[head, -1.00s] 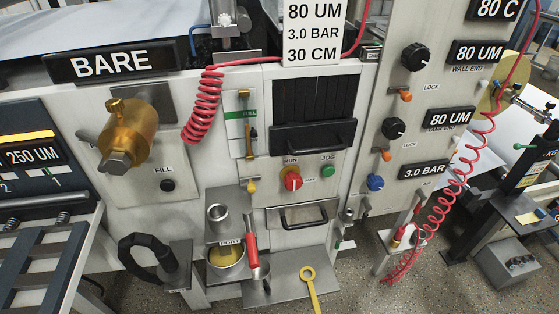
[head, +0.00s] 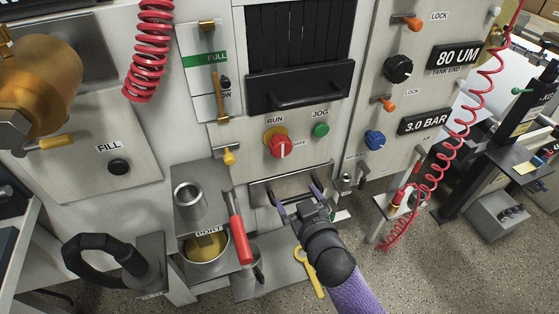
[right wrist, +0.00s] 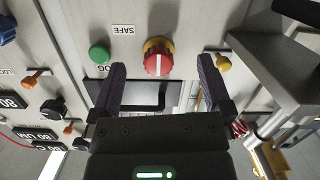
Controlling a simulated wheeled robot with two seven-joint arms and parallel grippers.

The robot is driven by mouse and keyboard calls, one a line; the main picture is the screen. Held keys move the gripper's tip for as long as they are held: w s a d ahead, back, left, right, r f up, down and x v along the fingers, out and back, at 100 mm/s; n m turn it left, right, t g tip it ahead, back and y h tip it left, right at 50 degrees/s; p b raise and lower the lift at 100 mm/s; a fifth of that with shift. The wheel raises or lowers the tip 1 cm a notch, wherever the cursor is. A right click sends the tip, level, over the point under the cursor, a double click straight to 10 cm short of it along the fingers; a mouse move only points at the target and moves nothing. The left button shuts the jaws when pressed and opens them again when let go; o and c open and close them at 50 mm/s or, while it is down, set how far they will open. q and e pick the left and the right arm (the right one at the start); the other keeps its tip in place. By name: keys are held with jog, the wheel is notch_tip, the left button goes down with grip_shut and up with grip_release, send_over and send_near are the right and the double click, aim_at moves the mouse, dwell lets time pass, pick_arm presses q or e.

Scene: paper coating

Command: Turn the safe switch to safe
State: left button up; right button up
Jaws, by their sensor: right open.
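The safe switch is a red round knob (head: 279,142) on a yellow base, set in the pale machine panel. A RUN label (head: 275,121) is above it and a SAFE label (head: 300,144) is at its right. Its white mark looks roughly vertical. My right gripper (head: 297,197) is open and empty, below the knob and in front of the metal drawer handle. In the right wrist view the red knob (right wrist: 158,60) shows between the fingertips, apart from them, and the SAFE label (right wrist: 124,30) is upper left. My left gripper is not in view.
A green JOG button (head: 321,130) is right of the knob. A dark handle (head: 300,92) is above it. A yellow-tipped lever (head: 229,157) and a red-handled tool (head: 238,230) are left. Coiled red hose (head: 437,160) hangs right. The panel face around the knob is mostly clear.

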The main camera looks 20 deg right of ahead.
jog(key=t, duration=0.2)
send_near(283, 153)
jog(key=w, duration=0.2)
jog(key=w+b, duration=0.3)
jog(key=w, duration=0.5)
jog(key=shift+a, duration=0.15)
jog(key=shift+w+r, duration=0.15)
jog(key=shift+w, duration=0.4)
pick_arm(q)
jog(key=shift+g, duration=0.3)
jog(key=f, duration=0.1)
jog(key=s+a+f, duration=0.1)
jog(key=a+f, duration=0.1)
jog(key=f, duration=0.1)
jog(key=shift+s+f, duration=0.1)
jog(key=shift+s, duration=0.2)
pick_arm(e)
jog(key=shift+c, duration=0.3)
jog(key=shift+c, duration=1.1)
jog(key=c, duration=0.9)
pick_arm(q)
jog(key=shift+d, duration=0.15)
